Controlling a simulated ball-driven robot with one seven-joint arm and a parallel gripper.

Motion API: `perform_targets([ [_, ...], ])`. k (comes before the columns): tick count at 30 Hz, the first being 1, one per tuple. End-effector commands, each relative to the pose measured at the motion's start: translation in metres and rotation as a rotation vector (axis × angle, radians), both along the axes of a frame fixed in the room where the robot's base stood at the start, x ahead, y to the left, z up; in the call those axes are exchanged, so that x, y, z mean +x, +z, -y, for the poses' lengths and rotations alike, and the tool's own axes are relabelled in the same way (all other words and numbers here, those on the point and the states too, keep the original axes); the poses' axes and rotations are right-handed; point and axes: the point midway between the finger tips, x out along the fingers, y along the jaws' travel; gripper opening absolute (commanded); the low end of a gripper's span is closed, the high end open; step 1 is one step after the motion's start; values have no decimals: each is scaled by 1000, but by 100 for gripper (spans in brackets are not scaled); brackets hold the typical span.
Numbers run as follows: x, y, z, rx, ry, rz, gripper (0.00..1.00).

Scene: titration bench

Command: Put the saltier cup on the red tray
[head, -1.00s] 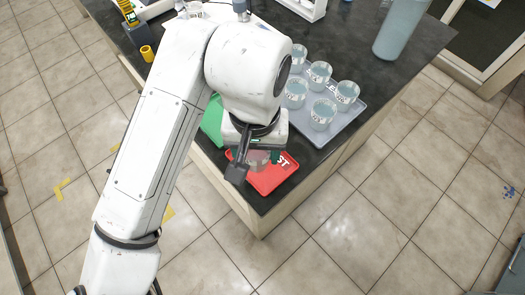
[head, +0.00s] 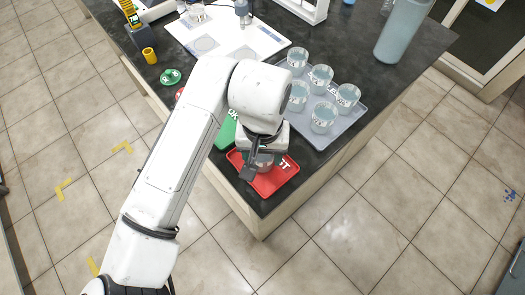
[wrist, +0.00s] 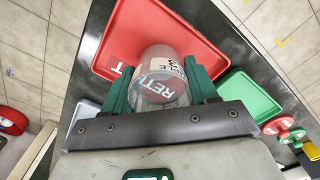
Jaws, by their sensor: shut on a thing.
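My gripper (wrist: 161,92) is shut on a clear cup (wrist: 164,62) with a white label. Its green fingers press the cup from both sides. The cup is over the red tray (wrist: 112,42), and I cannot tell if its base touches the tray. In the head view the cup (head: 264,162) shows partly below my wrist, over the red tray (head: 281,180). Several similar clear cups with labels, such as the front one (head: 323,117), stand on the grey tray (head: 349,120). Which cup is saltier cannot be seen.
A green tray (head: 226,133) lies left of the red one, partly behind my arm. A white board with grey circles (head: 205,44), a green disc (head: 170,76), a yellow cup (head: 149,55) and a tall bluish container (head: 402,35) stand farther back. The bench edge is close to the red tray.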

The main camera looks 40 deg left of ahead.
Motion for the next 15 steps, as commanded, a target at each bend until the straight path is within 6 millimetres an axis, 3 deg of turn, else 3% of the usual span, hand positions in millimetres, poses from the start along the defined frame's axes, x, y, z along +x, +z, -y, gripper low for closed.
perform_targets([
  [2, 0, -3, 0, -1, 1, 0, 26],
  [3, 0, -2, 0, -1, 0, 0, 62],
  [10, 0, -2, 0, 0, 0, 0, 83],
  [15, 0, -2, 0, 0, 0, 0, 83],
])
